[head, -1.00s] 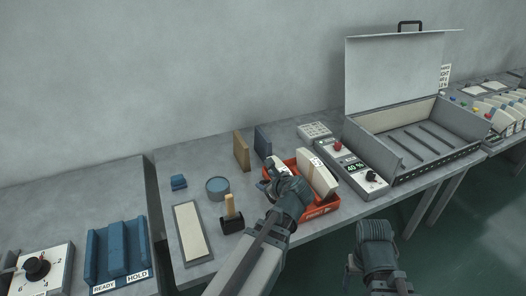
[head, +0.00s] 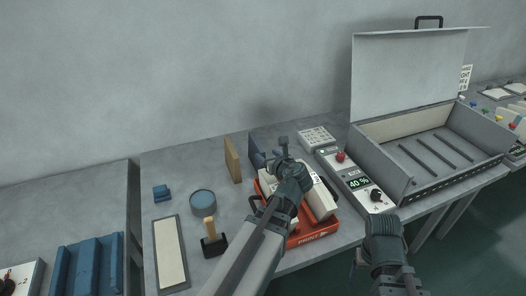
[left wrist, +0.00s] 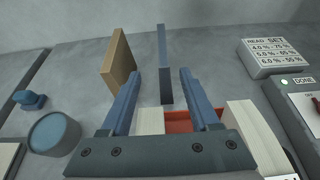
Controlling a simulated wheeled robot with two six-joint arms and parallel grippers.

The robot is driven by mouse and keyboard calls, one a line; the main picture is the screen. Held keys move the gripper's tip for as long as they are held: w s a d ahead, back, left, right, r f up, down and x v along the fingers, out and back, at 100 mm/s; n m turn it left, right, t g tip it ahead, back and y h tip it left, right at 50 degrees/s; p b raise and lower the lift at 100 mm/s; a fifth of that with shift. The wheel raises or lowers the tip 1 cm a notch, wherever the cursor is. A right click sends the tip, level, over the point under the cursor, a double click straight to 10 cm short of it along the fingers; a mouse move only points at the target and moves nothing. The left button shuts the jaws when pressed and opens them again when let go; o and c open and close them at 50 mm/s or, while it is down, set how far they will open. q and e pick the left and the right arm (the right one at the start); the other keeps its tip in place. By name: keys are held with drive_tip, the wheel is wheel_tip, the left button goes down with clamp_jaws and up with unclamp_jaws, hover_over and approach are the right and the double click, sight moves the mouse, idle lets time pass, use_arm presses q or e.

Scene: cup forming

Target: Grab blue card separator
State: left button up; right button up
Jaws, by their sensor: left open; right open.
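The blue card separator (head: 257,153) stands upright on the table behind the red tray, partly hidden by my left gripper in the head view. In the left wrist view the blue separator (left wrist: 162,65) is seen nearly edge-on, ahead of and between the two fingers. My left gripper (left wrist: 160,75) is open and empty; it also shows in the head view (head: 279,150), over the far side of the tray and close to the separator. My right gripper (head: 383,228) is open at the lower right, in front of the table's edge, away from the separator.
A tan separator (head: 232,159) stands just left of the blue one. The red tray (head: 312,234) holds pale blocks beneath my left arm. A blue round tin (head: 203,203) and a wooden-handled stamp (head: 211,236) are left. A white sign block (head: 316,137) stands right.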

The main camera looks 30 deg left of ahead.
sight(260, 148)
use_arm(q)
drive_tip(key=b+x, duration=0.3)
drive_tip(key=x, duration=0.5)
drive_tip(key=shift+w+d, duration=0.1)
drive_tip(key=shift+d, duration=0.05)
drive_tip(key=shift+w+a+f, duration=0.1)
drive_tip(key=shift+w+a, duration=0.1)
drive_tip(key=shift+a, duration=0.15)
drive_tip(key=b+x, duration=0.2)
drive_tip(key=x, duration=0.3)
drive_tip(key=shift+w, duration=0.3)
drive_tip(key=shift+s, duration=0.1)
clamp_jaws()
idle(0.7)
